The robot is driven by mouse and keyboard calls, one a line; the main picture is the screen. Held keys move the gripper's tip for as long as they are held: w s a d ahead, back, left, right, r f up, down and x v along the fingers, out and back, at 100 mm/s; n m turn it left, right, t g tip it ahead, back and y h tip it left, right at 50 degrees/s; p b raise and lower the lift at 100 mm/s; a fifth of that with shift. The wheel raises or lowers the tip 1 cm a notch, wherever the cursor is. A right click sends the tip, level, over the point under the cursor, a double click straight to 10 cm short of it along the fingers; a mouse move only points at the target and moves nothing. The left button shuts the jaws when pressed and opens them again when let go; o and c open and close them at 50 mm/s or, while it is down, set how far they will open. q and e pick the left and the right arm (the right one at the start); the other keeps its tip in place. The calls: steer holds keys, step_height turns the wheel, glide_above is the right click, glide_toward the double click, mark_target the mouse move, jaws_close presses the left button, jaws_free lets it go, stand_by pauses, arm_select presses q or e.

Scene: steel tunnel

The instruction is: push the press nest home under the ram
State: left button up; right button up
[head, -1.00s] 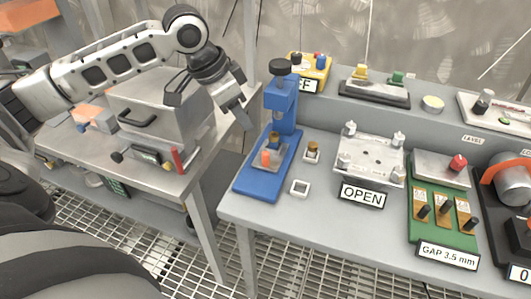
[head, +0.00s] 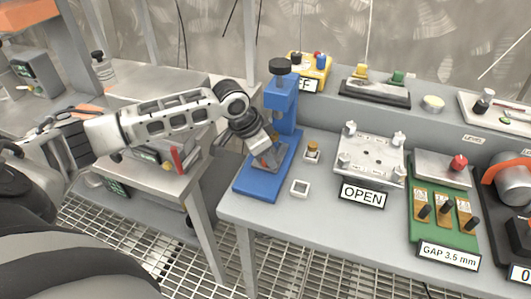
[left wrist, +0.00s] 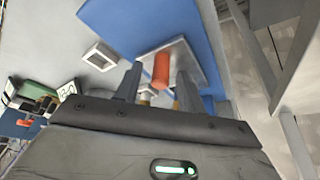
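The blue press (head: 281,105) stands at the left end of the bench, with a black knob on top and a blue base. Its nest, a small grey plate with an orange handle, sits on that base, mostly hidden by my left gripper in the head view. The left wrist view shows the nest plate (left wrist: 190,58) and its upright orange handle (left wrist: 161,70) clearly. My left gripper (head: 266,150) is low at the front of the press. Its two fingers (left wrist: 159,84) are apart, with the handle showing between them; contact cannot be told. My right gripper is out of view.
A small white square frame (head: 300,188) and a brass-topped piece (head: 312,151) lie right of the press. A clear plate fixture (head: 370,155) with an OPEN sign is further right. A yellow box (head: 312,68) stands behind. A gap separates the side table and bench.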

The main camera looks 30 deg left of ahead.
arm_select(q)
jaws_close()
steer(key=shift+w+a+r+p, duration=0.1)
steer(key=shift+w+p, duration=0.1)
steer(key=shift+w, duration=0.4)
steer(key=shift+w+a+p, duration=0.1)
steer(key=shift+w+p, duration=0.05)
steer(key=shift+w, duration=0.45)
steer(key=shift+w+a, duration=0.2)
steer(key=shift+w, duration=0.3)
jaws_free()
